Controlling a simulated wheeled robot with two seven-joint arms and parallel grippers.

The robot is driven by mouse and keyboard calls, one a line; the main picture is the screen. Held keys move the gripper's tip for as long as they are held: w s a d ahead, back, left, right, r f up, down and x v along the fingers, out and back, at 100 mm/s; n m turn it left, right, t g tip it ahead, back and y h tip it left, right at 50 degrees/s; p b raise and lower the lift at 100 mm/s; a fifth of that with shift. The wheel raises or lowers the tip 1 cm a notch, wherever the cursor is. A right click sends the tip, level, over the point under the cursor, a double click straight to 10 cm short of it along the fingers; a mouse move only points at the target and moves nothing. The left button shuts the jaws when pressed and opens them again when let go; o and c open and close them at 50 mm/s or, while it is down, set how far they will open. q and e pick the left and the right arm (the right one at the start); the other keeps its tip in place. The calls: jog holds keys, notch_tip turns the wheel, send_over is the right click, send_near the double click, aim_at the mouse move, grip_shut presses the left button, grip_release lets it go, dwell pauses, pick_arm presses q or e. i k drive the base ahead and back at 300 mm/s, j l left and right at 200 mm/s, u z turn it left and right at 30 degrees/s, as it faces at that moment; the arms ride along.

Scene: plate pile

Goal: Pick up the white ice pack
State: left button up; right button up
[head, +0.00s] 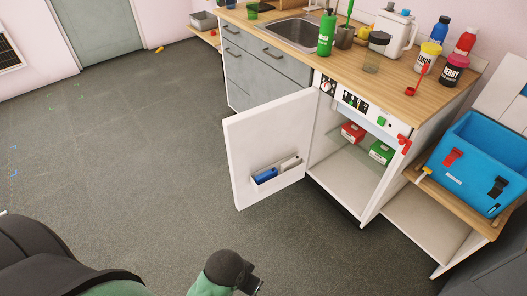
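A small fridge under the counter stands open, its white door (262,135) swung out to the left. One is whitish-grey, apparently the white ice pack (290,163); the other is a blue pack (265,175). The lower part of each pack is hidden by the bin's front. Green and black parts of my arm show at the bottom edge, well below the door.
Inside the fridge, a red box (352,132) and a green box (381,152) sit on a glass shelf (350,147). A blue cooler (482,160) stands on a low wooden-topped unit at right. Bottles crowd the counter (400,88). The floor (130,150) left of the door is clear.

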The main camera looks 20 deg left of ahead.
aim_at(295, 161)
jog(key=i+j+z, duration=0.25)
jog(key=j, duration=0.35)
jog(key=j+z, duration=0.25)
jog(key=j, duration=0.4)
jog(key=i+j+z, duration=0.25)
jog(key=j, duration=0.4)
jog(key=k+j+z, duration=0.1)
jog(key=j+z, duration=0.2)
jog(key=j, duration=0.35)
jog(key=j+z, duration=0.25)
jog(key=j, duration=0.45)
jog(key=k+j+z, duration=0.25)
jog(key=j, duration=0.4)
jog(key=j+z, duration=0.25)
jog(key=j, duration=0.4)
jog(key=k+j+z, duration=0.25)
jog(key=j, duration=0.35)
jog(key=k+u, duration=0.1)
jog(key=k, duration=0.25)
jog(key=k+l+u, duration=0.1)
jog(key=l, duration=0.25)
jog(key=k+l+u, duration=0.1)
jog(key=l, duration=0.2)
jog(key=k+l+u, duration=0.15)
jog(key=l, duration=0.15)
